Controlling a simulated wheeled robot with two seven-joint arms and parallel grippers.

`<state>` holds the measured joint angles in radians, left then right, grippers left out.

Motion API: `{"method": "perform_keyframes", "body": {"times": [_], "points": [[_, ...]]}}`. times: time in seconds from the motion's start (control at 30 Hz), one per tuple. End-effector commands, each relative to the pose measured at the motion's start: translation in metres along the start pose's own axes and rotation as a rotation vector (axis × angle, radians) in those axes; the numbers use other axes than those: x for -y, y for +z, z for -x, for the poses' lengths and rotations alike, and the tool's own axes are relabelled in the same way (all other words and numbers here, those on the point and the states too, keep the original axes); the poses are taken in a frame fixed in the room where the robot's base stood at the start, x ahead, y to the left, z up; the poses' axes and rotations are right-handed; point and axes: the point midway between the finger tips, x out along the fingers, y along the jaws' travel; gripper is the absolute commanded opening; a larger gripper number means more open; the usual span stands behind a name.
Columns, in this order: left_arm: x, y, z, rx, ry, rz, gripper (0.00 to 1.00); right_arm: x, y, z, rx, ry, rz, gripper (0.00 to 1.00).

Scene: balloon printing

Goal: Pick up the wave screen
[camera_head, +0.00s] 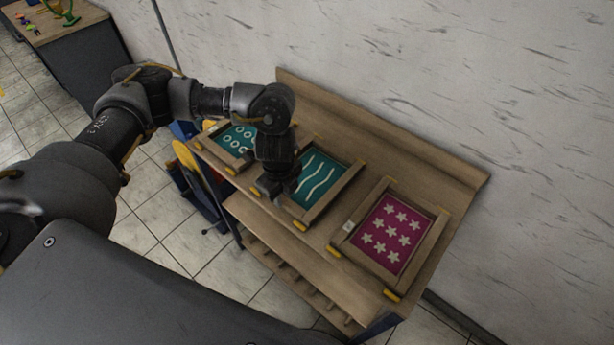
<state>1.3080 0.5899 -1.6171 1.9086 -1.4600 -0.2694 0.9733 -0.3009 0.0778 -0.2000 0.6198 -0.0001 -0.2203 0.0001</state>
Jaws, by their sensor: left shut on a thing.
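The wave screen (318,180) is a wooden frame with a teal panel and white wavy lines. It is the middle of three screens on the wooden shelf (402,150). My left gripper (274,194) is at the left side of its frame, pointing down, and is shut on that frame edge. The arm hides the screen's left part and most of the fingers. I cannot tell whether the screen is raised off the shelf. My right gripper is not in view.
A screen with teal circles (236,139) lies to the left, partly behind my arm. A magenta star screen (392,232) lies to the right. A white wall (420,70) rises behind the shelf. A dark cabinet (85,60) stands far left on the tiled floor.

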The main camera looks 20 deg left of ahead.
Motion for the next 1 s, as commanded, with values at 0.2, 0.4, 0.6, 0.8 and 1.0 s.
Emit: {"method": "perform_keyframes", "body": {"times": [0.2,0.4,0.6,0.8,1.0], "points": [[0.001,0.0,0.002,0.0,-0.002,0.0,0.0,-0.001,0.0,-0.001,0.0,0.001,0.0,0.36],[0.002,0.001,0.017,0.002,-0.006,-0.002,0.0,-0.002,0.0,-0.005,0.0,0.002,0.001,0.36],[-0.016,-0.012,0.057,0.003,-0.007,-0.011,0.0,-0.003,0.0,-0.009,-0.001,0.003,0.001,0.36],[-0.051,-0.037,0.095,0.001,-0.005,-0.012,0.0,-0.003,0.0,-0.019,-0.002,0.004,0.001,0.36],[-0.083,-0.058,0.122,0.004,0.001,-0.007,0.0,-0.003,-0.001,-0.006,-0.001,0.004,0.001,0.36]]}}
